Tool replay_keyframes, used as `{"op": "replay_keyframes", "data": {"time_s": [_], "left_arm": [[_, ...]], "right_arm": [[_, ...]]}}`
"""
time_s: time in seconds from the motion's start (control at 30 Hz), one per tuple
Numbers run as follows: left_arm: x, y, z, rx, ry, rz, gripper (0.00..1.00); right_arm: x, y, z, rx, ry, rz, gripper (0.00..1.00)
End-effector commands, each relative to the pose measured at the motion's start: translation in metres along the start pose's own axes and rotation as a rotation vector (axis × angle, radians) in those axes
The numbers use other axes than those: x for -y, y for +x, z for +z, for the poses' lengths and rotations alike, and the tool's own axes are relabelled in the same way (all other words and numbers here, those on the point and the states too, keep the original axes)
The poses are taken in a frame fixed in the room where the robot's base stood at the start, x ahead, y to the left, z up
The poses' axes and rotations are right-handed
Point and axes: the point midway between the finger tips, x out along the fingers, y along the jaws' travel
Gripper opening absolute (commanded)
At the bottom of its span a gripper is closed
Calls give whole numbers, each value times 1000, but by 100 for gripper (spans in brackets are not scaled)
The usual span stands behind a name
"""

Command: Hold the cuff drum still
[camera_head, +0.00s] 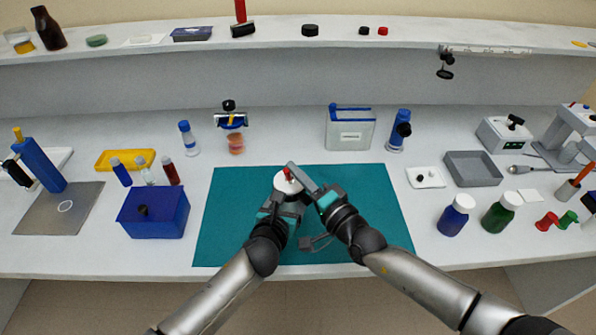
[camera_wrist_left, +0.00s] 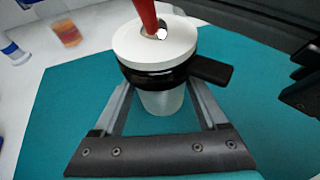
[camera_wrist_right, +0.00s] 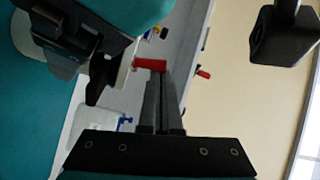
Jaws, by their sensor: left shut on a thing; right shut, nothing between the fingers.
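The cuff drum (camera_head: 286,184) stands upright over the teal mat, with a white round top, a black band with a side handle, and a translucent lower body (camera_wrist_left: 163,102). A red peg (camera_wrist_left: 148,14) rises from its top. My left gripper (camera_head: 283,199) is shut on the drum, its fingers on either side below the white top. My right gripper (camera_head: 291,168) is shut with nothing between its fingers, and its tips are close by the red peg, which also shows in the right wrist view (camera_wrist_right: 150,64). I cannot tell whether they touch it.
The teal mat (camera_head: 236,218) is otherwise mostly clear. A blue box (camera_head: 153,213) stands to its left, a clear blue-topped container (camera_head: 350,130) behind it, and blue (camera_head: 456,215) and green (camera_head: 501,212) bottles to its right. A shelf (camera_head: 280,45) runs along the back.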

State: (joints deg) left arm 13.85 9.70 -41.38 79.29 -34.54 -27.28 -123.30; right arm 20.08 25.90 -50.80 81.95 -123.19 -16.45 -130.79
Motion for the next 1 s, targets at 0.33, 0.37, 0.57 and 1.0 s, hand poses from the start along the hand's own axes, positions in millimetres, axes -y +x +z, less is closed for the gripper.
{"op": "replay_keyframes", "data": {"time_s": [0.33,0.37,0.57,1.0], "left_arm": [[0,0,0,-1,0,0,11],[0,0,0,-1,0,0,11],[0,0,0,-1,0,0,11],[0,0,0,-1,0,0,11]], "right_arm": [[0,0,-1,0,0,1,0],[0,1,-2,0,0,0,0],[2,8,-23,-1,-5,0,0],[1,-40,-37,2,1,4,0]]}}
